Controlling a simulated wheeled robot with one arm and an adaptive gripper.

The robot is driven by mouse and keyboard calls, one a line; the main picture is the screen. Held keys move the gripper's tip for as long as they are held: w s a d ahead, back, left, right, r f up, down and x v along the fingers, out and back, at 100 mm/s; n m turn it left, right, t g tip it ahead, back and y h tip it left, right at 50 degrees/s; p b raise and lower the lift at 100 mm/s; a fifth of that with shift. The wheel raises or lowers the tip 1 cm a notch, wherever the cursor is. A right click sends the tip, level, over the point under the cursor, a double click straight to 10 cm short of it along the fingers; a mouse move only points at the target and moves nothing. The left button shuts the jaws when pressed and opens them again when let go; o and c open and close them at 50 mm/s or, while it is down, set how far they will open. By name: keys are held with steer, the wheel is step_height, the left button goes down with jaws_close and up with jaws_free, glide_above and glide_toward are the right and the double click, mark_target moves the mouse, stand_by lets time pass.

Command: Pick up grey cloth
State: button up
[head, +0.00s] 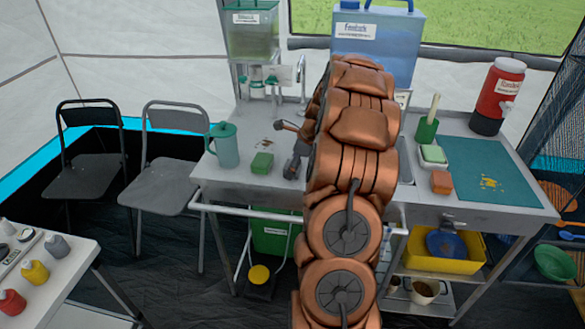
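I cannot make out the grey cloth for certain; my copper arm crosses the middle of the metal counter (228,178) and hides part of it. A small dark grey form (294,163) shows at the left edge of my arm, just above the counter. It looks like part of my gripper, but I cannot tell its fingers apart or whether it holds anything. A green sponge-like block (262,163) lies just left of it, and brown crumbs lie behind that block.
A teal jug (224,145) stands at the counter's left end. Right of my arm are a green cup (426,130), a soap dish (433,157), an orange block (441,182), a teal mat (486,165) and a red dispenser (499,95). A rail (250,213) runs along the front.

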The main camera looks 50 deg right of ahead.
mark_target(288, 163)
steer(key=shift+c, duration=0.3)
steer(key=c, duration=1)
steer(key=shift+r, duration=0.1)
steer(key=shift+r+b, duration=0.3)
steer(key=shift+r, duration=1.5)
steer(key=s+b, duration=0.1)
steer(key=s, duration=0.4)
steer(key=s+d+r+b, duration=0.1)
steer(key=s, duration=0.4)
steer(key=s+b, duration=0.1)
steer(key=s, duration=0.5)
steer(key=shift+d+r, duration=0.15)
steer(key=shift+d, duration=0.05)
